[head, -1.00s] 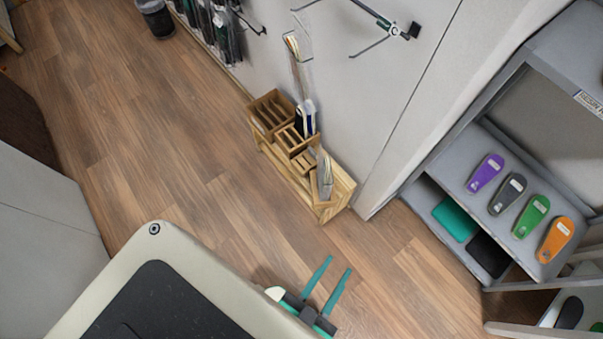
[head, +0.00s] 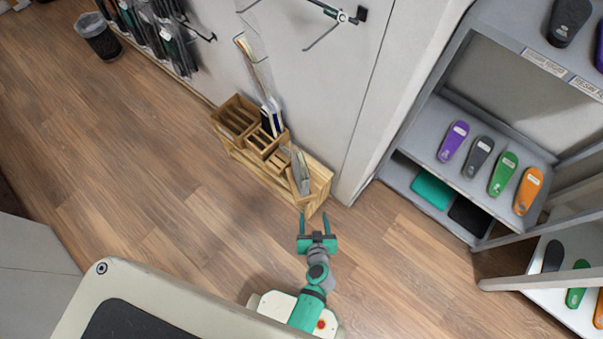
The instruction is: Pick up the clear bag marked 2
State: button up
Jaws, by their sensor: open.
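I cannot read a number 2 on any bag. A clear bag (head: 262,78) with pale strips in it stands or hangs against the wall above the wooden organizer. A smaller clear packet (head: 300,172) stands tilted in the organizer's right end. Several dark-filled clear bags (head: 150,28) hang on the wall at the upper left. My gripper (head: 313,218) is open and empty. In the picture, its two teal fingers point up toward the organizer's right end; I cannot tell the gap or height between them.
The wooden organizer (head: 238,150) stands against the wall. A grey shelf (head: 425,135) with colored insoles is at right, and a white insole rack (head: 560,308) at lower right. An empty wire hook (head: 320,38) sticks out above. A bin (head: 98,40) stands upper left. Floor (head: 150,170) is clear at left.

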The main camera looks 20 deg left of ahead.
aim_at(304, 175)
jog(key=w+a+n+y, duration=0.1)
jog(key=w+a, duration=0.1)
jog(key=w, duration=0.3)
jog(key=w+a+n+y, duration=0.1)
jog(key=w+a, duration=0.1)
jog(key=w, duration=0.2)
jog(key=w+a+f+n+y, duration=0.1)
jog(key=w+a+y, duration=0.1)
jog(key=w, duration=0.3)
jog(key=shift+w+a, duration=0.35)
jog(key=shift+a, duration=0.2)
jog(key=shift+s+f+x, duration=0.1)
jog(key=shift+s+x, duration=0.05)
jog(key=shift+x, duration=1.25)
jog(key=shift+s+f+x, duration=0.1)
jog(key=shift+f+x, duration=0.05)
jog(key=shift+x, duration=1.25)
jog(key=shift+a, duration=0.2)
jog(key=shift+c, duration=0.3)
